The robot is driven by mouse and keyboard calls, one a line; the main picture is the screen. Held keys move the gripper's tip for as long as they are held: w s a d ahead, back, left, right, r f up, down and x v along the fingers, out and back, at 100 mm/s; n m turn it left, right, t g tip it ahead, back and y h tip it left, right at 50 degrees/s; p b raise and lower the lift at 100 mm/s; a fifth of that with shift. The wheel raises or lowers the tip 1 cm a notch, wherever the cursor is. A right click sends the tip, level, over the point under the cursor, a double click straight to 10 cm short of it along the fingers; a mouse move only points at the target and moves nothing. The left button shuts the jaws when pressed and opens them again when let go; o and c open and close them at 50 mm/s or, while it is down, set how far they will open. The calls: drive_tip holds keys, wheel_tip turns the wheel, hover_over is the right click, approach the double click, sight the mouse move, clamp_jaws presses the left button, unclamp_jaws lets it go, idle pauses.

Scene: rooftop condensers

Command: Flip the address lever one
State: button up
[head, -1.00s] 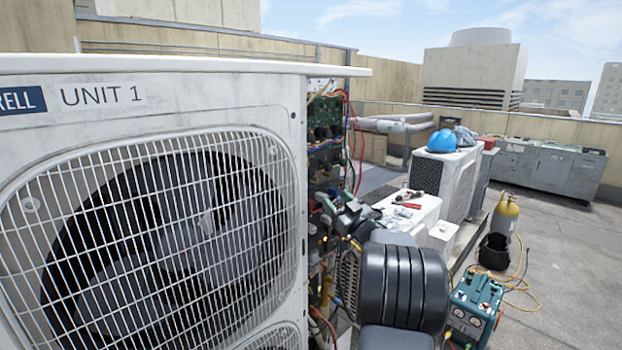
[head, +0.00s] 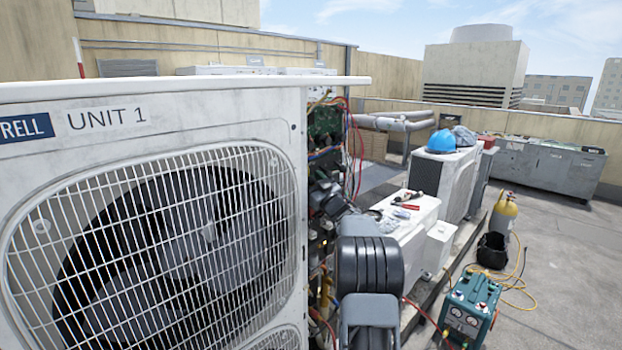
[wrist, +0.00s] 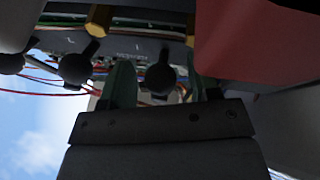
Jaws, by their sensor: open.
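Several black ball-ended levers stand in a row in the wrist view, below a dark rail with a small label too blurred to read. One black lever (wrist: 160,78) is between the two greenish fingers of my gripper (wrist: 163,84), which is open around it. I cannot tell whether the fingers touch it. A second black lever (wrist: 75,68) is left of the fingers, and a third (wrist: 11,64) is at the left edge. I cannot tell which lever is number one. In the head view my arm covers the gripper and the levers, at the open side of Unit 1 (head: 215,108).
A red block (wrist: 255,42) is close right of the fingers, and brass posts (wrist: 98,20) and loose wires (wrist: 45,82) are near. A white box with tools (head: 405,213), a teal machine (head: 469,308) and a yellow cylinder (head: 503,216) stand to the right. Open roof is at far right.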

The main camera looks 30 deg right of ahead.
drive_tip(key=shift+w, duration=0.2)
drive_tip(key=shift+c, duration=0.3)
drive_tip(key=c, duration=0.8)
drive_tip(key=r+g+p, duration=0.1)
drive_tip(key=p, duration=0.3)
drive_tip(key=shift+s+r+g, duration=0.15)
drive_tip(key=shift+r+g, duration=0.15)
drive_tip(key=shift+r, duration=0.05)
drive_tip(key=shift+c, duration=0.3)
drive_tip(key=g+p, duration=0.1)
drive_tip(key=p, duration=0.1)
drive_tip(key=r+g+p, duration=0.1)
drive_tip(key=p, duration=0.2)
drive_tip(key=shift+s+r+n+g+p, duration=0.1)
drive_tip(key=shift+r+n+g+p, duration=0.1)
drive_tip(key=shift+n+g+p, duration=0.15)
drive_tip(key=shift+r+g+p, duration=0.15)
drive_tip(key=shift+g+p, duration=0.8)
drive_tip(key=shift+g, duration=0.2)
drive_tip(key=shift+w+r+n+g+h, duration=0.15)
drive_tip(key=shift+r+g+h, duration=0.1)
drive_tip(key=shift+g, duration=0.55)
drive_tip(key=shift+w+r+n+g+h, duration=0.1)
drive_tip(key=shift+r+g+h, duration=0.15)
drive_tip(key=shift+g, duration=0.55)
drive_tip(key=shift+r, duration=0.1)
drive_tip(key=o, duration=0.9)
